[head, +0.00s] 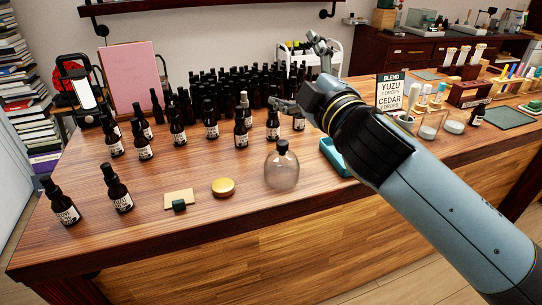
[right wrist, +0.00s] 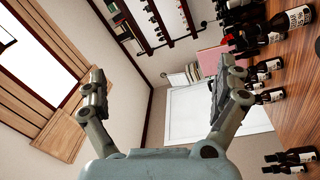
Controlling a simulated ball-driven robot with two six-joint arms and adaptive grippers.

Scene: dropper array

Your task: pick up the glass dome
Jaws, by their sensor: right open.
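The glass dome (head: 281,172) is clear, with a dark knob on top. It stands upright near the front edge of the wooden counter (head: 240,215) in the head view. My right gripper (head: 294,72) is open and empty, above and behind the dome in the picture and apart from it. In the right wrist view my right gripper (right wrist: 162,72) shows its two fingers spread wide with nothing between them. The dome does not show in that view. My left gripper is not in view.
A gold round lid (head: 223,187) and a tan card (head: 179,198) with a dark green block lie left of the dome. A teal tray (head: 335,158) lies right of it. Many dark bottles (head: 240,133) stand behind. A blend sign (head: 390,91) stands further right.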

